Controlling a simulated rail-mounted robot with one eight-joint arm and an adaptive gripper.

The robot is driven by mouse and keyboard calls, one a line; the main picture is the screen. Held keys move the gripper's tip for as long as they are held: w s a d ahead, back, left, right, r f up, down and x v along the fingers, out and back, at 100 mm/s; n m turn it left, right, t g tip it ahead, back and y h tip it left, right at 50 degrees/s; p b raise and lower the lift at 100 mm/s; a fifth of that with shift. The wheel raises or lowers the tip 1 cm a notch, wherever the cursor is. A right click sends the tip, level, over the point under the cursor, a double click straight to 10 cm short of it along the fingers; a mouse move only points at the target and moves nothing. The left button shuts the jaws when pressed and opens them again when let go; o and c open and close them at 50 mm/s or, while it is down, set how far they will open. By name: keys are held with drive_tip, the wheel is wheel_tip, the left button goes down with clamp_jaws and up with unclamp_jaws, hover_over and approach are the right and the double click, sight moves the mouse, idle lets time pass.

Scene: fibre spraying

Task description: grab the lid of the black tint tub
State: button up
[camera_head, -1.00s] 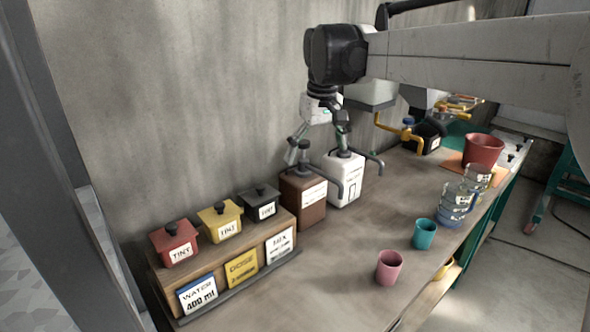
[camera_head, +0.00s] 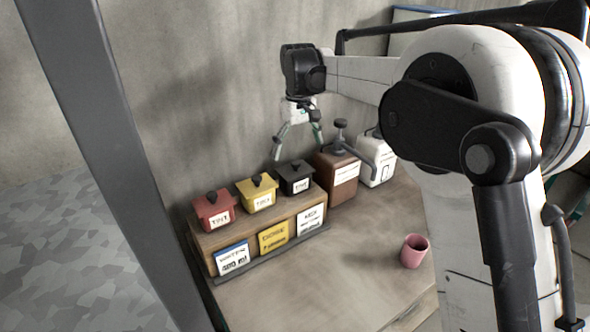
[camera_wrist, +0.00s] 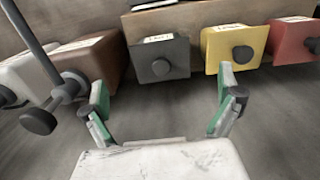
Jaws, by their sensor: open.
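The black tint tub (camera_head: 297,187) stands at the right end of the row on the wooden stand, its dark lid (camera_head: 293,171) on top with a knob. In the wrist view the black tub's label shows above the lid (camera_wrist: 155,58) and its round knob (camera_wrist: 161,67). My gripper (camera_head: 297,155) is open and empty above and slightly behind the black tub. In the wrist view my two green-padded fingers (camera_wrist: 160,88) are spread apart, with the black lid between and beyond them, left of centre. Nothing touches the lid.
A yellow tub (camera_head: 257,192) and a red tub (camera_head: 213,211) share the wooden stand (camera_head: 245,230). Right of it stand a brown pump container (camera_head: 336,180) and a white container (camera_head: 379,165); the brown one's pump rises near my gripper. A pink cup (camera_head: 413,251) stands on the bench.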

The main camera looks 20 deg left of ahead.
sight(297, 163)
drive_tip(key=shift+a+f+p, duration=0.15)
drive_tip(key=shift+f+p, duration=0.45)
drive_tip(key=shift+f, duration=3.05)
drive_tip(key=shift+c, duration=0.5)
drive_tip(key=c, duration=1.2)
drive_tip(key=shift+r, duration=0.1)
